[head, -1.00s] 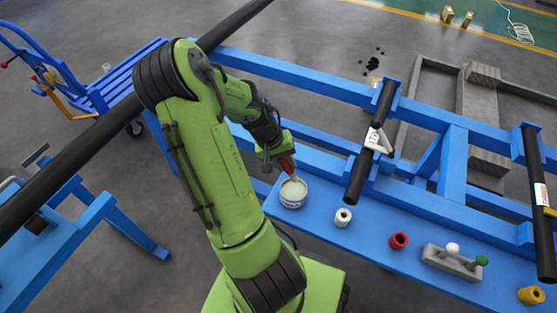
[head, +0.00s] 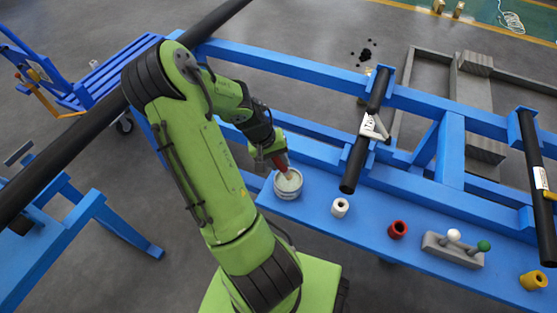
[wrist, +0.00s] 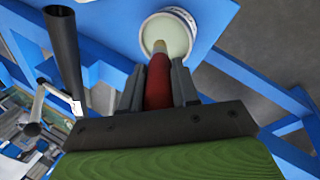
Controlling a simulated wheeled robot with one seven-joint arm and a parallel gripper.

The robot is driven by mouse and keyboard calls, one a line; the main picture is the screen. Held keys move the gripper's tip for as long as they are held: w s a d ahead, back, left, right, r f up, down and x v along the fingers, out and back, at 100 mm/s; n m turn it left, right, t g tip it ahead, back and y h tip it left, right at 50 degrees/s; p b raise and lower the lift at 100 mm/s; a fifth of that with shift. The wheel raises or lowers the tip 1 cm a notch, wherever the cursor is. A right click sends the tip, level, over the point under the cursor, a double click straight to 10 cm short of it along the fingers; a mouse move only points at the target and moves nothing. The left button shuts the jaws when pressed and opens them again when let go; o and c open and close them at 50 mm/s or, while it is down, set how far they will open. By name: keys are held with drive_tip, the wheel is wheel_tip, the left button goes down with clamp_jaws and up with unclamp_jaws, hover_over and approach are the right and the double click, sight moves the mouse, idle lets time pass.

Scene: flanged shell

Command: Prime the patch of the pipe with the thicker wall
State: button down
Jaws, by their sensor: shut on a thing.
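My gripper (head: 271,157) is shut on the red handle of a brush (wrist: 158,82), which points down at the primer pot (head: 287,192). In the wrist view the brush's pale tip overlaps the cream liquid in the pot (wrist: 148,50); I cannot tell how deep it reaches. Two short black pipes lie across the blue rack: the near pipe (head: 354,165) has a white label and a grey-white tool on it, and the right pipe (head: 545,225) has a pale label and something yellow at its side. Wall thickness cannot be read from here.
A long black pipe (head: 60,160) runs across the left. Blue rack beams surround the shelf.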

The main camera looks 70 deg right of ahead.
drive_tip(key=shift+f+b, duration=0.65)
drive_tip(key=shift+f, duration=0.05)
idle(1.3)
wheel_tip(320, 180, up, 7)
drive_tip(key=p, duration=0.6)
drive_tip(key=shift+r, duration=0.15)
